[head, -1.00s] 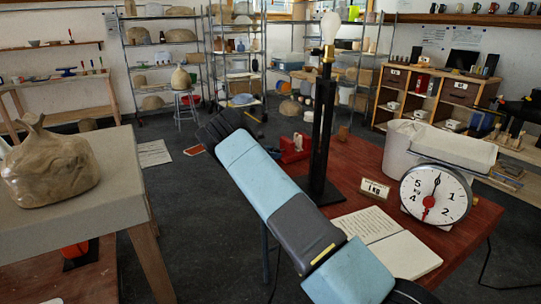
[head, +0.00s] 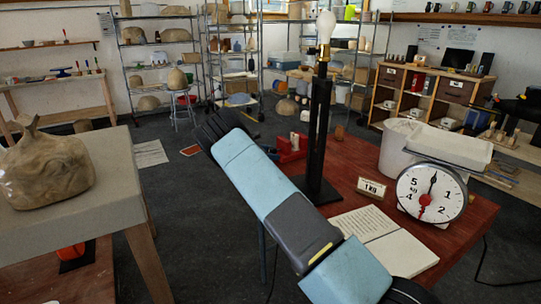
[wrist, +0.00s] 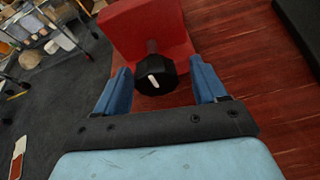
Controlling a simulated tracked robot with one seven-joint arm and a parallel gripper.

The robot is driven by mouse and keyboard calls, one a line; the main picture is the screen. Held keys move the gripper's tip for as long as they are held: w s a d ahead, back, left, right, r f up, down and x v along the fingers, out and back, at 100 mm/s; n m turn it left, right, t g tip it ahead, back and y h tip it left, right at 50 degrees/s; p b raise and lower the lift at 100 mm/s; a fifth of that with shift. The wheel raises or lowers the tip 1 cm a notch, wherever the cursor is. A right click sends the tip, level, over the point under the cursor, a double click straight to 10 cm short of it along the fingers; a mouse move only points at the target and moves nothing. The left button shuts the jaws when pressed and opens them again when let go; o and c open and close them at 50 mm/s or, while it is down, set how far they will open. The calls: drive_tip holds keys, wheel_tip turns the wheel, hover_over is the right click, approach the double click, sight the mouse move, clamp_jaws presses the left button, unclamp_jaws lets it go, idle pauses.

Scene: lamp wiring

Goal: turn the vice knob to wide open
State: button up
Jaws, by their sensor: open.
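In the wrist view the vice's red body (wrist: 148,25) is at the top. Its black knob (wrist: 155,76) with a white mark faces the camera on a short shaft. My gripper (wrist: 159,78) is open, with one blue finger on either side of the knob and visible gaps to it. The white mark runs close to upright, slightly tilted. The vice's jaw opening cannot be made out.
A grey table (head: 120,185) with a brown pot stands at left.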

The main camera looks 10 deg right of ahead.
drive_tip(key=v, duration=1.3)
drive_tip(key=shift+s, duration=0.15)
drive_tip(key=s+d+r+m+g+y, duration=0.1)
drive_tip(key=s+d+r+m+y, duration=0.45)
drive_tip(key=s+r, duration=0.6)
drive_tip(key=s+d+r+m+g+y, duration=0.1)
drive_tip(key=s+d+r+m+y, duration=0.2)
drive_tip(key=s+d+r+m, duration=0.65)
drive_tip(key=s+a+r+t+y, duration=0.15)
drive_tip(key=s+r, duration=0.25)
drive_tip(key=s, duration=0.7)
drive_tip(key=s+r+y, duration=0.2)
drive_tip(key=s+r, duration=0.1)
drive_tip(key=s, duration=0.9)
drive_tip(key=s+a+f+m+t, duration=0.1)
drive_tip(key=s+m, duration=0.1)
drive_tip(key=s, duration=0.6)
drive_tip(key=s+a+f+m+t+y, duration=0.1)
drive_tip(key=s+m, duration=0.1)
drive_tip(key=s, duration=0.5)
drive_tip(key=shift+s+a+m, duration=0.3)
drive_tip(key=shift+s+m, duration=0.05)
drive_tip(key=shift+m, duration=0.05)
